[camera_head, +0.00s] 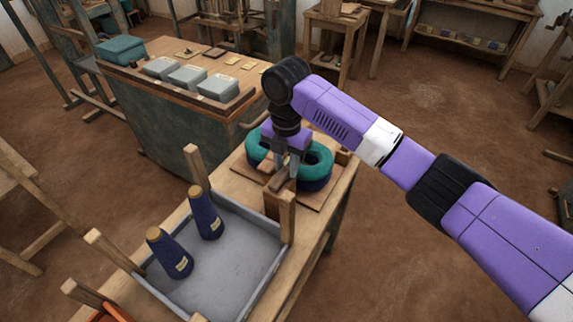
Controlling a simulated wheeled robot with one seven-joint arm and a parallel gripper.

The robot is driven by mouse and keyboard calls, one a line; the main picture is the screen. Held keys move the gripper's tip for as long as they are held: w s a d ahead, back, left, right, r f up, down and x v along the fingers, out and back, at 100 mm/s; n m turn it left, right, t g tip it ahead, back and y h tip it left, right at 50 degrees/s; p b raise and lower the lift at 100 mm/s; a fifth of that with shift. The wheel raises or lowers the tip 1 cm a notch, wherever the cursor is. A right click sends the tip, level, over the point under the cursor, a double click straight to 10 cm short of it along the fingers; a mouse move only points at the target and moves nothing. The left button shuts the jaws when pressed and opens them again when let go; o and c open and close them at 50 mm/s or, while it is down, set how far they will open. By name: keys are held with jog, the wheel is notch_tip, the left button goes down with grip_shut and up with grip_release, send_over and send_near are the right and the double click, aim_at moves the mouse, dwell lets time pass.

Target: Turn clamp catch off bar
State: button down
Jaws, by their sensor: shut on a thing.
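My gripper (286,172) points straight down over the wooden bench, just behind the corner post of the grey tray. Its fingers are closed on a small wooden piece (277,183), which looks like the clamp catch, though the fingers hide much of it. The bar cannot be told apart from the other wood here. A teal and dark blue padded ring (319,157) lies on a thin wooden board (313,196) right behind and beside the fingers.
A grey tray (232,285) with wooden corner posts stands in front, holding two dark blue cones (206,214) (170,254). A green workbench (165,120) with grey boxes (187,77) and a teal box (121,50) stands behind left. The floor at right is open.

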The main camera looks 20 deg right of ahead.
aim_at(287, 169)
jog(key=c, duration=1.1)
grip_release()
jog(key=shift+r+b, duration=0.5)
jog(key=shift+r, duration=3.45)
jog(key=shift+s, duration=0.1)
